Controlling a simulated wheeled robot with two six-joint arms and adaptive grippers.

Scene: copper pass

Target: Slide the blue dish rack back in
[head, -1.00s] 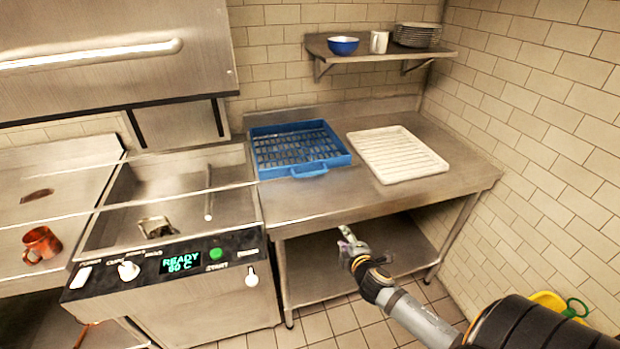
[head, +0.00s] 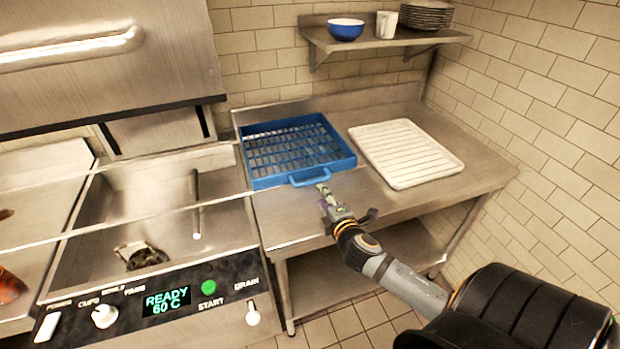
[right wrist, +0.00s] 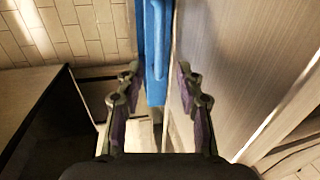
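The blue dish rack (head: 347,161) sits on the steel counter, right of the open dishwasher basin, with its looped handle (head: 310,177) facing me. My right gripper (head: 326,194) is at the counter's front edge, close to the handle. In the right wrist view my right gripper (right wrist: 157,76) has its fingers spread apart. The blue of the rack (right wrist: 155,45) shows between and beyond the fingers; I cannot tell whether they touch it. My left gripper is not in view.
A white ribbed tray (head: 405,153) lies right of the rack on the counter (head: 375,203). The dishwasher panel (head: 168,300) reads READY 60 C, and its hood (head: 110,60) is up. A wall shelf (head: 385,40) holds a blue bowl (head: 346,30), a white cup and plates.

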